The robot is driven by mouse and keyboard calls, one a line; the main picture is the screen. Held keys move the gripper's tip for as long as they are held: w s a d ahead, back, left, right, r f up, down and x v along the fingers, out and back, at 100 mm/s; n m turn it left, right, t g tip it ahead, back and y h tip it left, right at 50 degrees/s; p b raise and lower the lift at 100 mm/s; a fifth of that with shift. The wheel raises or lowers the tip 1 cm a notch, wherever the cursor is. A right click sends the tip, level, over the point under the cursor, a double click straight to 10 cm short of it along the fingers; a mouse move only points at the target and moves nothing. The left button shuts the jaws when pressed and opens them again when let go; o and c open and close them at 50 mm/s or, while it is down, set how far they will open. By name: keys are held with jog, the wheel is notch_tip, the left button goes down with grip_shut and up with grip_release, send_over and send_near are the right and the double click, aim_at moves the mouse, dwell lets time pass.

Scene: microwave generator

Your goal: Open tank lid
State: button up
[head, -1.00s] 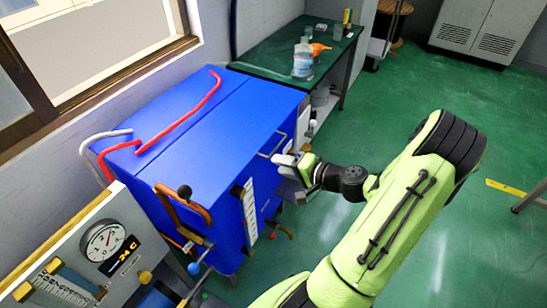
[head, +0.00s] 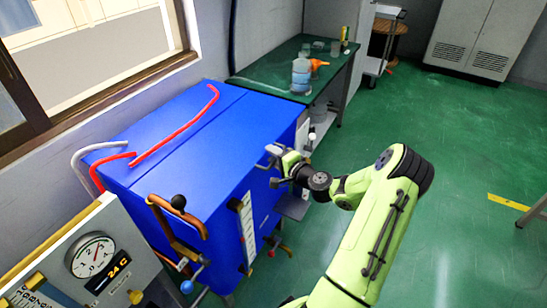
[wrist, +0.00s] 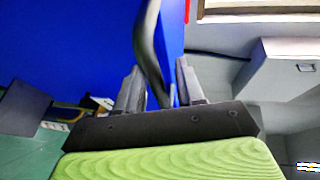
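The blue tank (head: 180,150) stands by the wall, with a large blue lid (head: 215,125) on top. The lid looks down. My gripper (head: 271,156) is at the tank's right-hand side, near the top edge, at the lid's handle. In the wrist view a dark curved handle (wrist: 151,48) runs between the two fingertips of my gripper (wrist: 158,75). The fingers stand apart on either side of it, with some gap showing. The handle's far end and any finger contact cannot be made out. In the head view my gripper hides most of the handle.
A red hose (head: 180,130) lies across the tank top. A gauge panel (head: 92,255) and brown pipes (head: 175,220) stand at the near left. A green bench (head: 290,75) with bottles is behind the tank. The green floor (head: 460,240) at right is open.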

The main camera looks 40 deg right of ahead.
jog(key=shift+w, duration=0.25)
jog(key=shift+f, duration=0.1)
grip_shut()
jog(key=shift+s, duration=0.1)
